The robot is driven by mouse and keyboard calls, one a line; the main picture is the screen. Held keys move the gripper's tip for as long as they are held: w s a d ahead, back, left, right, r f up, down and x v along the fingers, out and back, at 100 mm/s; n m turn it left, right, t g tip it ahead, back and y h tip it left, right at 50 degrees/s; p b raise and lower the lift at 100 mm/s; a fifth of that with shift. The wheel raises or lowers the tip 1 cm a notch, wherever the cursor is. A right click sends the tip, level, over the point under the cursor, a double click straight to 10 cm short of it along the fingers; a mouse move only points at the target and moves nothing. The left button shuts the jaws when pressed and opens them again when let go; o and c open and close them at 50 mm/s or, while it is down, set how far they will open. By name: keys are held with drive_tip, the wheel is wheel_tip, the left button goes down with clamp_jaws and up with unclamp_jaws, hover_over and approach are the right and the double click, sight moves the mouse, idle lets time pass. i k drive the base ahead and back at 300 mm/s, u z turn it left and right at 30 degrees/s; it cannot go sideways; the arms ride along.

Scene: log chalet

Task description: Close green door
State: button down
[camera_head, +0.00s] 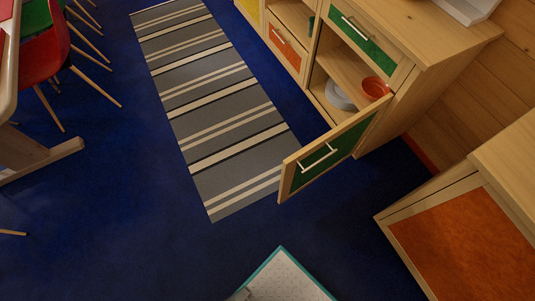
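The green door (327,157) is the lower door of the wooden cabinet at the right of centre. It stands open, swung out over the blue floor, with its green panel and white bar handle (319,156) facing me. Inside the open compartment are an orange bowl (375,88) and a stack of grey plates (340,95). Above it is a shut green drawer (364,41) with a white handle. My gripper is not visible in this view.
A striped grey rug (215,95) lies left of the door. An orange-panelled cabinet (470,245) stands at the lower right. Chairs, including a red one (45,55), and a table are at the left. Blue floor (150,225) is clear in front.

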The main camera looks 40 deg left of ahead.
sight(302, 168)
drive_tip(key=u, duration=0.95)
drive_tip(key=k, duration=0.3)
drive_tip(key=z, duration=0.4)
drive_tip(key=i, duration=0.25)
drive_tip(key=u, duration=0.15)
